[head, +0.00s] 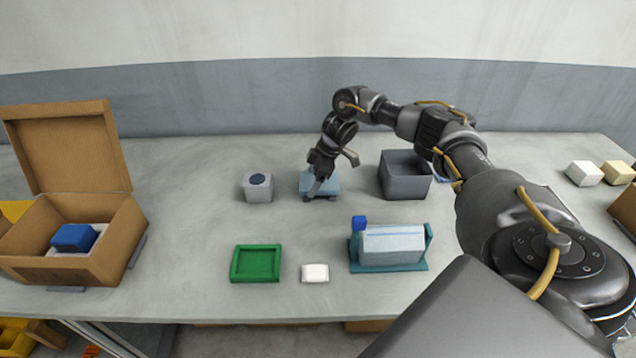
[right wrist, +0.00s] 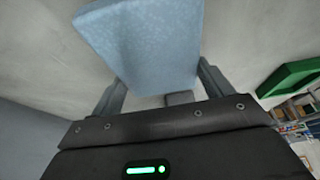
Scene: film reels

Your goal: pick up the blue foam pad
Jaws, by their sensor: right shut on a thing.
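The light blue foam pad (head: 331,186) is at the middle of the grey table in the head view. My right gripper (head: 319,178) reaches down over it and is shut on it. In the right wrist view the pad (right wrist: 150,40) fills the space between the two fingers of the gripper (right wrist: 162,90) and sticks out beyond them. I cannot tell whether the pad touches the table or is slightly above it. My left gripper is not in view.
A grey block with a round dark top (head: 258,188) stands left of the pad, and a grey open bin (head: 404,191) right. In front are a green tray (head: 255,277), a white block (head: 315,273) and a teal holder (head: 428,246). An open cardboard box (head: 118,238) stands far left.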

